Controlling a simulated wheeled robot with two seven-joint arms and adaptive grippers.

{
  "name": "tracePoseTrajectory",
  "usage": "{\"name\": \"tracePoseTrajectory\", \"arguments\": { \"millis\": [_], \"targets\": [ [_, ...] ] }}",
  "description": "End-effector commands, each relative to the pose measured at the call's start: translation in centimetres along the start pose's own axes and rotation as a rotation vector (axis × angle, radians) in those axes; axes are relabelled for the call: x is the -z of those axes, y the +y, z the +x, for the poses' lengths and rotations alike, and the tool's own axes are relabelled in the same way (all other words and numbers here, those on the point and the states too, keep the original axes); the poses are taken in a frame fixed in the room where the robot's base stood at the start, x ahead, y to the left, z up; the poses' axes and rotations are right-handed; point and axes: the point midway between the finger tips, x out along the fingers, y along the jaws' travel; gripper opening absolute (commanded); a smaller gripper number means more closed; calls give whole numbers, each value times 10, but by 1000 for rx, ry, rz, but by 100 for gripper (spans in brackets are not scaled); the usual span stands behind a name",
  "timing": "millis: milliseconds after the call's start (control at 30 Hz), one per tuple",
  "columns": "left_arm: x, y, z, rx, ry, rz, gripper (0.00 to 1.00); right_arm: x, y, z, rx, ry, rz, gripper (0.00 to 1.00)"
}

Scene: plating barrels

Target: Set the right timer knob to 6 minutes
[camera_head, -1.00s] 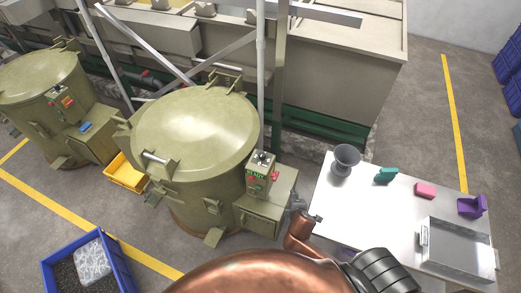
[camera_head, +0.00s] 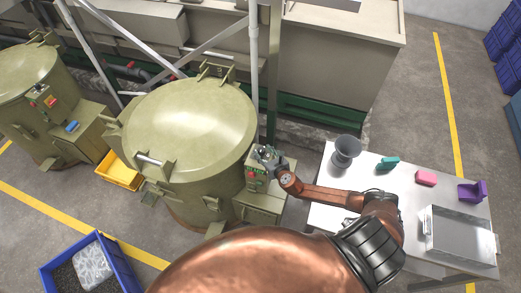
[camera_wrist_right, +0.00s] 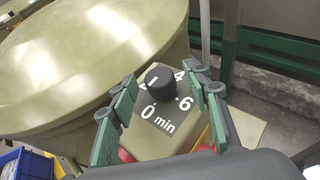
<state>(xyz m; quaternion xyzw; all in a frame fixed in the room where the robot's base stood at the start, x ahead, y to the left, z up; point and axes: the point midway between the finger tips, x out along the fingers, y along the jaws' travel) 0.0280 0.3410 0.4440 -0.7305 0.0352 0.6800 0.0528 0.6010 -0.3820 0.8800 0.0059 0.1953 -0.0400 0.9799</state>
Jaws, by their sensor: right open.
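The right timer knob (camera_wrist_right: 160,82) is a black cylinder on a dial panel (camera_wrist_right: 165,140) marked in white, with 0, 4, 6 and "min" readable. A short white line shows on the knob; I cannot tell exactly which mark it points to. My right gripper (camera_wrist_right: 165,88) is open, with its green-padded fingers on either side of the knob and no clear contact. In the head view my right gripper (camera_head: 268,157) is at the top of the control box (camera_head: 256,180) on the right barrel (camera_head: 190,130) and hides the knob. My left gripper is not in view.
A white table (camera_head: 325,215) stands to the right with a dark grey funnel-shaped vessel (camera_head: 346,150), a teal item (camera_head: 388,163), a pink block (camera_head: 426,178), a purple holder (camera_head: 472,192) and a metal tray (camera_head: 460,238). A second barrel (camera_head: 30,85) stands at left.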

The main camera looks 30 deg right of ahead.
Motion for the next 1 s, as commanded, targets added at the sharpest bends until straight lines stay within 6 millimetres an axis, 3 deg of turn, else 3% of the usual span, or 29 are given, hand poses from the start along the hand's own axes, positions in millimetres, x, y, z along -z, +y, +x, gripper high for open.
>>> {"name": "tracePoseTrajectory", "arguments": {
  "millis": [200,500,1000],
  "targets": [
    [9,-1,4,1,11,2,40,0,1,21,-1,0,2,44],
    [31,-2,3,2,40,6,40,0,3,24,-4,1,3,44],
    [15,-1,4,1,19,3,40,0,2,24,-3,1,3,10]
  ]
}}
